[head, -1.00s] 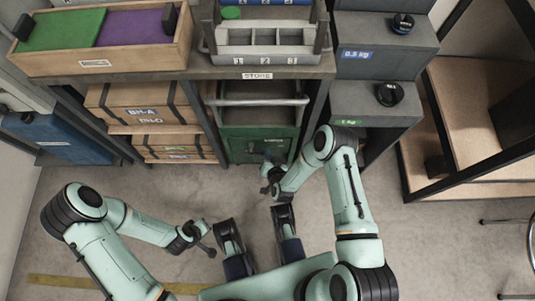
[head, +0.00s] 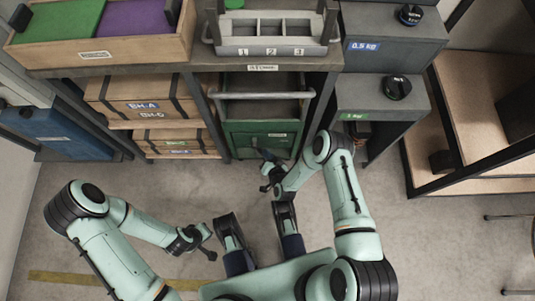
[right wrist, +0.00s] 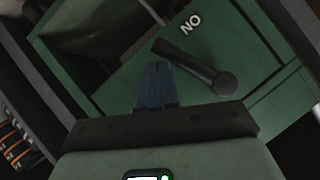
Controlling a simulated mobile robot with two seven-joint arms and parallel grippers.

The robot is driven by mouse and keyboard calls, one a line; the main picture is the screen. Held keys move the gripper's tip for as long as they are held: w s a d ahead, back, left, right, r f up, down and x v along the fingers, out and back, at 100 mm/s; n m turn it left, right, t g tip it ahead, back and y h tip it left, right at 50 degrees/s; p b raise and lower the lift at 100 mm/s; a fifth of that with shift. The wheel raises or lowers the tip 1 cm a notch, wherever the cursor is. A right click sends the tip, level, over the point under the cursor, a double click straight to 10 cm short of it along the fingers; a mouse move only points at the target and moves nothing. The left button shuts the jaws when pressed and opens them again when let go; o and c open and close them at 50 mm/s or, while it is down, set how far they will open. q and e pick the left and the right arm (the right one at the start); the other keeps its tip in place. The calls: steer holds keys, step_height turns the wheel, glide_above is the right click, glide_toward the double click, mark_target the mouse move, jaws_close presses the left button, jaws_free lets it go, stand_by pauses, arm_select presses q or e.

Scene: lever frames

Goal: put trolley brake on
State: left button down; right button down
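The trolley is a green cabinet with a grey push bar (head: 262,96), standing under the bench in the middle of the head view. In the right wrist view its green face (right wrist: 262,62) carries a dark brake lever (right wrist: 190,62) with a round pivot at its right end. White letters beside it read "NO" in this view. My right gripper (right wrist: 156,70) is in front of that face, its dark blue fingertips together just left of the lever; I cannot tell whether they touch it. My right gripper also shows in the head view (head: 267,173). My left gripper (head: 210,246) hangs over bare floor.
Wooden crates (head: 140,103) stand left of the trolley and grey blocks with black knobs (head: 385,100) to its right. A wooden tray (head: 110,50) and a grey numbered bin (head: 270,45) sit on the bench above.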

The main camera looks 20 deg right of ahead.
arm_select(q)
steer(key=shift+a, duration=0.25)
arm_select(e)
steer(key=shift+a+f, duration=0.25)
steer(key=shift+f, duration=0.05)
steer(key=shift+d, duration=0.1)
